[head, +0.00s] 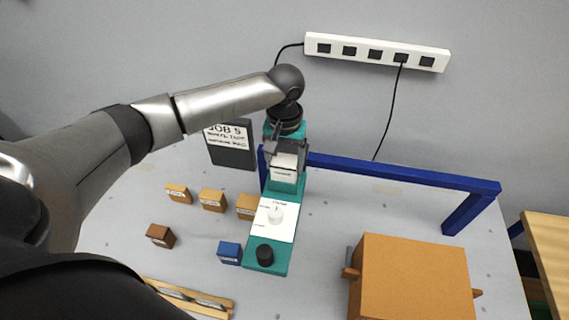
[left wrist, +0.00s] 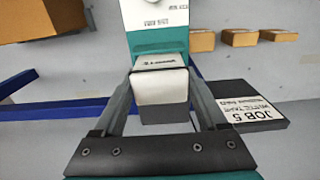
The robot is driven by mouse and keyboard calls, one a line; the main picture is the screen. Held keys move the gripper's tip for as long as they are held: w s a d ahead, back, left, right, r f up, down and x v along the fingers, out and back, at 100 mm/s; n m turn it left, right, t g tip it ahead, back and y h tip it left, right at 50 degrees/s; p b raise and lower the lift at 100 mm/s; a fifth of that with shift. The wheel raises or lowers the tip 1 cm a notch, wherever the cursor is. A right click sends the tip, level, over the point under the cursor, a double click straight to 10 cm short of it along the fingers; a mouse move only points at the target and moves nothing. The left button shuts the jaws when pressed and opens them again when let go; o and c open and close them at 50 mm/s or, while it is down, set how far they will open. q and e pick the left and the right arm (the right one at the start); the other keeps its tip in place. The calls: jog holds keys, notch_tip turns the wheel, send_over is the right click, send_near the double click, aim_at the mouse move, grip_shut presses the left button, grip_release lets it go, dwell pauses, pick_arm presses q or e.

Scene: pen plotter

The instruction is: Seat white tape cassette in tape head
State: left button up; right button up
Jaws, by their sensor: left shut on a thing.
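The white tape cassette (head: 284,164) is a white block with a line of dark print, at the back of the teal device. In the left wrist view the cassette (left wrist: 160,88) sits between the two fingers. My left gripper (head: 286,149) reaches in from above and is shut on it. My right gripper is not in view.
Tan blocks (head: 212,200), a brown block (head: 160,236) and a blue block (head: 229,252) stand left of the device. A "JOB 5" board (head: 230,145) stands behind. A blue rail (head: 400,172) runs behind to the right. An orange box (head: 415,279) stands front right.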

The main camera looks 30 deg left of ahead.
pick_arm(q)
jog(key=shift+f, duration=0.5)
jog(key=o, duration=1.4)
jog(key=shift+f, duration=0.15)
notch_tip(320, 180, up, 12)
jog(key=shift+r, duration=0.2)
